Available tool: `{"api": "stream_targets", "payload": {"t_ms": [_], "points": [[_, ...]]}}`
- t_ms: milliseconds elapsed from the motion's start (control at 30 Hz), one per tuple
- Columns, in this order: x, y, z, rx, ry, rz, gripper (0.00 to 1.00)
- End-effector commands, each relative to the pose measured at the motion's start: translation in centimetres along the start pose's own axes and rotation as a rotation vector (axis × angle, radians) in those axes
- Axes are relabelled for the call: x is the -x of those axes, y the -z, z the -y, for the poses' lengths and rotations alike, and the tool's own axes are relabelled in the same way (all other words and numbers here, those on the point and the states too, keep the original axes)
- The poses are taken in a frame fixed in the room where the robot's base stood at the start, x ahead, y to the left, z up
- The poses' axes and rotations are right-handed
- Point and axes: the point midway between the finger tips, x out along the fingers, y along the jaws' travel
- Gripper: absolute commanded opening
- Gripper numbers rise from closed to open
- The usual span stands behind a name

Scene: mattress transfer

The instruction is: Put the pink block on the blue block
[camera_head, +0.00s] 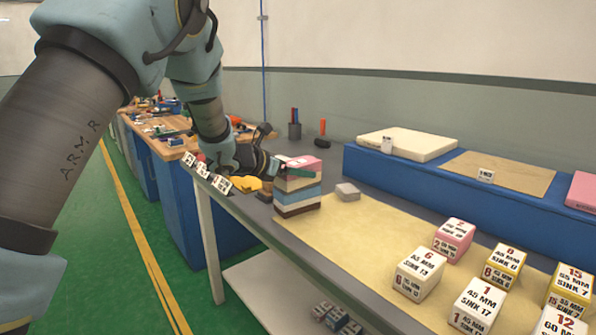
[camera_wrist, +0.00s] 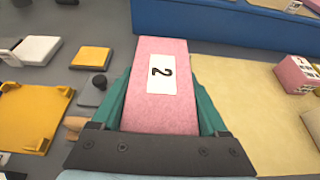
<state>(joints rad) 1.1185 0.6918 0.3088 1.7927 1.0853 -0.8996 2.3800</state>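The pink block (camera_wrist: 160,112), with a white label marked 2, lies between the two teal fingers of my gripper (camera_wrist: 162,100) in the wrist view. The fingers press along its two long sides. In the head view the pink block (camera_head: 304,161) is at the top of a stack, with a finger of my gripper (camera_head: 297,172) across its near side.
A small grey block (camera_head: 347,191) lies right of the stack. Several numbered cubes (camera_head: 420,272) stand on the tan mat (camera_head: 350,240). A raised blue shelf (camera_head: 400,177) runs behind, bearing a cream slab (camera_head: 408,144). Small label cards (camera_head: 205,172) stand near the table's left edge.

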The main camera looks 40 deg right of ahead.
Motion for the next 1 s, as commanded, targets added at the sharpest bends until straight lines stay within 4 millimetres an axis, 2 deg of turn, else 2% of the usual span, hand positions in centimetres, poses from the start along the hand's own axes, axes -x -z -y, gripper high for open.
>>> {"api": "stream_targets", "payload": {"t_ms": [33,200,533,667,1000], "points": [[0.0,-0.1,0.0,0.000,0.000,0.000,0.83],[0.0,-0.1,0.0,0.000,0.000,0.000,1.00],[0.2,-0.4,0.0,0.000,0.000,0.000,1.00],[2.1,-0.2,-0.1,0.000,-0.002,0.003,1.00],[9.2,-0.1,-0.1,0.000,-0.003,0.002,1.00]]}}
